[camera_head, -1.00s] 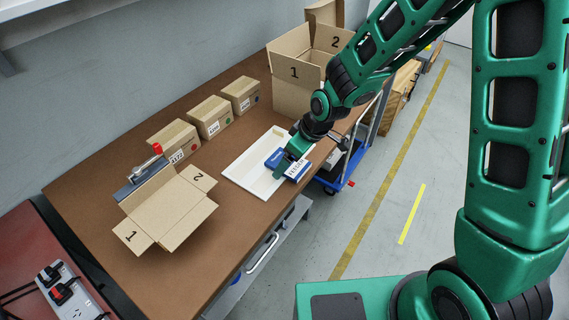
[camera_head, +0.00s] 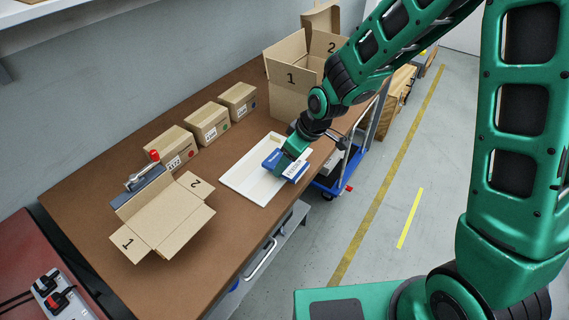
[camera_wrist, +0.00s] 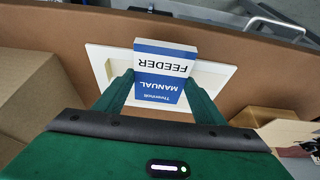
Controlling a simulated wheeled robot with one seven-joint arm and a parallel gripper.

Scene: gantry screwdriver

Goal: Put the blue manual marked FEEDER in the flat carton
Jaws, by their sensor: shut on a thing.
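The blue and white manual (camera_wrist: 163,84) shows the words FEEDER and MANUAL in the wrist view. My gripper (camera_wrist: 160,95) is shut on it, one finger on each side. In the head view the manual (camera_head: 294,170) is over the white tray (camera_head: 240,180), with my gripper (camera_head: 288,160) at its upper side. I cannot tell how far it is above the tray. The flat carton (camera_head: 168,222) lies open on the brown table to the left, its flaps spread and marked 1 and 2. It looks empty.
Several small boxes (camera_head: 209,122) stand along the wall side. A tall open carton (camera_head: 290,88) stands at the back. A grey device with a red knob (camera_head: 153,157) is at the flat carton's far edge. Bare table (camera_head: 215,215) lies between tray and flat carton.

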